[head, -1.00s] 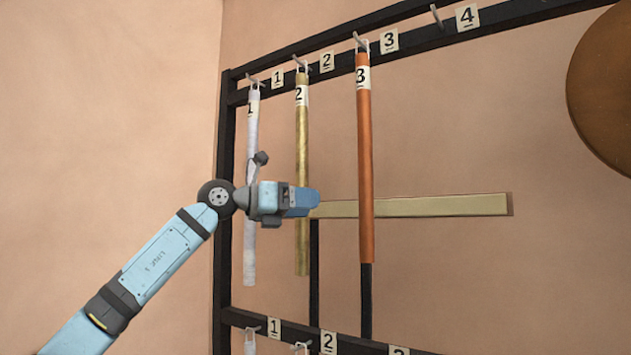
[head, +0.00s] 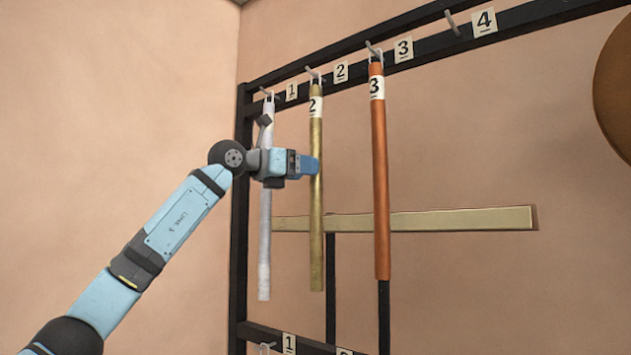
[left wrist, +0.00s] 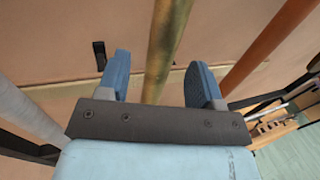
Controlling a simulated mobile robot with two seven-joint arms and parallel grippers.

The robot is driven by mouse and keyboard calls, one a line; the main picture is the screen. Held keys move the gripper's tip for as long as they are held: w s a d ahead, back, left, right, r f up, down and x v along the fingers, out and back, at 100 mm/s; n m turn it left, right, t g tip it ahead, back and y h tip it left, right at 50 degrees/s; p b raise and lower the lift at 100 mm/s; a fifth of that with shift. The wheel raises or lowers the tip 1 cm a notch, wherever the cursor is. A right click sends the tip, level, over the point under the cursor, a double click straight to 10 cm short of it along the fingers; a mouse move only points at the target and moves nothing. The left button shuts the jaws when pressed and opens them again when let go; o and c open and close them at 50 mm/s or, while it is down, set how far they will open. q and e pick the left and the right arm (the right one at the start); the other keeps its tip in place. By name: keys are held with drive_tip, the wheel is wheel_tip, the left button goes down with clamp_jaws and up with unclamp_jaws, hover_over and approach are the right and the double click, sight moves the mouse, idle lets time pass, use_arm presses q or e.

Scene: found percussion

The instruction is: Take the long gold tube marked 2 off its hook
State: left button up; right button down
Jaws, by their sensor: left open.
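The long gold tube marked 2 (head: 316,230) hangs upright from hook 2 (head: 313,74) on the upper black rail in the head view. My left gripper (head: 315,166) is at the tube's upper half, below its number label. In the left wrist view the gold tube (left wrist: 162,55) runs between the two blue fingers of my open left gripper (left wrist: 160,85). Gaps show on both sides of the tube there, so the fingers appear apart from it. My right gripper is not in view.
A white tube (head: 265,230) hangs to the left, behind my arm. An orange-copper tube (head: 379,180) marked 3 hangs to the right. A flat pale bar (head: 460,219) lies behind the tubes. A brown round disc (head: 615,85) is at the far right.

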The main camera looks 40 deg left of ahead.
sight(321, 169)
use_arm(q)
drive_tip(key=p+x, duration=0.1)
drive_tip(key=x, duration=0.4)
drive_tip(key=shift+w+d+r+p, duration=0.15)
drive_tip(key=shift+d+r+p, duration=0.05)
drive_tip(key=shift+p, duration=0.2)
drive_tip(key=shift+a, duration=0.1)
drive_tip(key=c, duration=0.4)
clamp_jaws()
